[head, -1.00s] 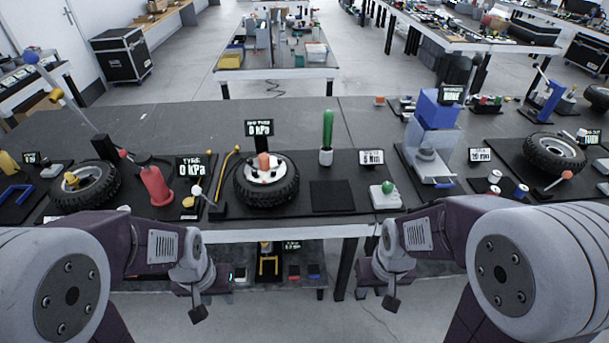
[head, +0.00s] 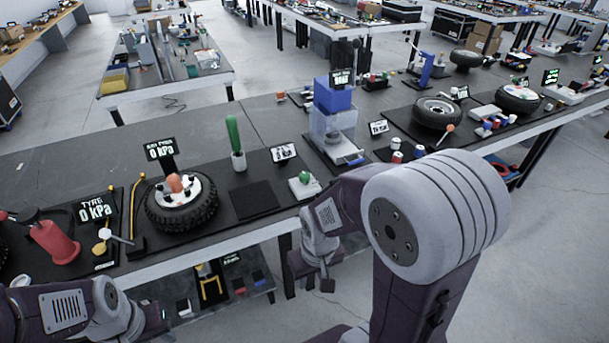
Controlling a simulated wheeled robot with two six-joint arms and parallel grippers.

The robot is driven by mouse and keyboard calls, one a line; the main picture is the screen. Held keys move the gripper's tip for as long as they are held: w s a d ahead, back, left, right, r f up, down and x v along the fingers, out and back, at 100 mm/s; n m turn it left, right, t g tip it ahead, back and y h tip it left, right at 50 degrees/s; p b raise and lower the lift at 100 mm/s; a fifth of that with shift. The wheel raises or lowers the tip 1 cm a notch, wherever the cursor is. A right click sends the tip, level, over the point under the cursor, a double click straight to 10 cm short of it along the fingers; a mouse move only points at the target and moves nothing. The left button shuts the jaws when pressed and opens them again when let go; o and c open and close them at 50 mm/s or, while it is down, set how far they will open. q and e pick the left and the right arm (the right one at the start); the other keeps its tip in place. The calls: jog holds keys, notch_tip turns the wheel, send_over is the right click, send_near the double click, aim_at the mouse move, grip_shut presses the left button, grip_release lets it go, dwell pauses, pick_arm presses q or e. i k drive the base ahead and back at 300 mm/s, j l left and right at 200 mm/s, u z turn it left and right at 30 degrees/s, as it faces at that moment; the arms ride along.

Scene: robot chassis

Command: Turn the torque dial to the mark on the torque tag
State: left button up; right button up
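A small white block with a green knob (head: 304,185) stands near the front edge of the dark bench, and I take it for the torque dial. A tag with a Nm reading (head: 284,152) stands just behind it; its number is too blurred to read surely. Another small tag (head: 378,127) stands further right. My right gripper (head: 328,284) hangs in front of the bench edge, below and apart from the green knob. Its fingers are too small and dark to judge. My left arm's wrist is at the lower left; its gripper (head: 150,334) is barely visible at the bottom edge.
A wheel with a tyre (head: 182,203) and a green-handled tool in a white cup (head: 236,145) stand left of the knob. A black pad (head: 254,199) lies beside it. A blue-topped clear press (head: 333,115) stands behind right. A lower shelf (head: 235,300) holds small items.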

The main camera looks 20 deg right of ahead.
aim_at(303, 176)
jog(key=i+l, duration=1)
jog(key=k+l+z, duration=0.05)
jog(key=l, duration=0.05)
